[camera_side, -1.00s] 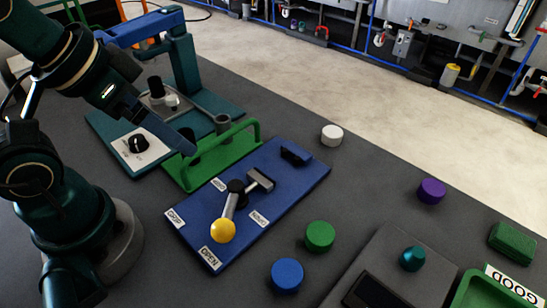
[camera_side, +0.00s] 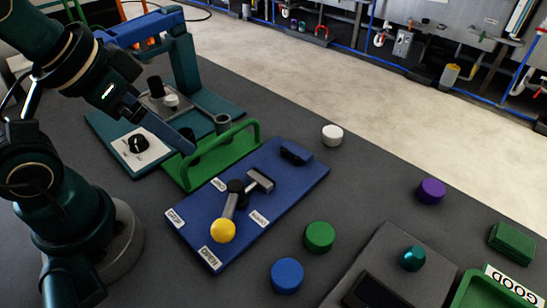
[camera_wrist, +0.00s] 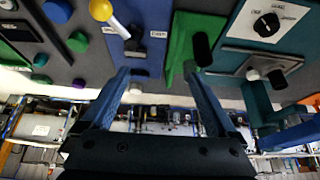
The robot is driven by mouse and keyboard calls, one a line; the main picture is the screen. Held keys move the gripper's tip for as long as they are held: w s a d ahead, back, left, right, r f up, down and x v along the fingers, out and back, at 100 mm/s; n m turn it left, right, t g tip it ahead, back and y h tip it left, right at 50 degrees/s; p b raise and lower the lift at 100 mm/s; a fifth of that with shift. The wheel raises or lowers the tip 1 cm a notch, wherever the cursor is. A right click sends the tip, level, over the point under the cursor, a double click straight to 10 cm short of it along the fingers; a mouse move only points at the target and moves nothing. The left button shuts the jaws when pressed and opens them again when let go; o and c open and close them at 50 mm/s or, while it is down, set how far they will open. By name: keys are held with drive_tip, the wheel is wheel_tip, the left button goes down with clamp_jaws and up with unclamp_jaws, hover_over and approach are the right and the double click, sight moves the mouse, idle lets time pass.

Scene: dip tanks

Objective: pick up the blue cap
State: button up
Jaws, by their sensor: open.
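The blue cap (camera_side: 287,275) is a short round cylinder standing on the dark grey table, in front of the blue valve board, at the bottom middle of the side view. In the wrist view the blue cap (camera_wrist: 57,11) shows at the upper left edge. My gripper (camera_side: 187,143) is above the green rack at the left of the side view, well away from the cap. In the wrist view its two blue fingers (camera_wrist: 163,84) are spread apart with nothing between them.
A green cap (camera_side: 320,236) stands close beside the blue one. The blue board (camera_side: 290,195) carries a lever with a yellow knob (camera_side: 222,231). A green rack handle (camera_side: 225,138) rises below my gripper. White (camera_side: 332,135) and purple (camera_side: 431,190) caps stand farther off. A grey panel (camera_side: 385,255) lies right.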

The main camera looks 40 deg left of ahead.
drive_tip(key=m+g, duration=0.2)
drive_tip(key=g, duration=0.4)
hover_over(287, 272)
wheel_tip(287, 272, down, 9)
drive_tip(key=shift+w+f, duration=0.15)
drive_tip(key=shift+f, duration=0.05)
drive_tip(key=shift+s+f, duration=0.2)
drive_tip(key=shift+f, duration=2.4)
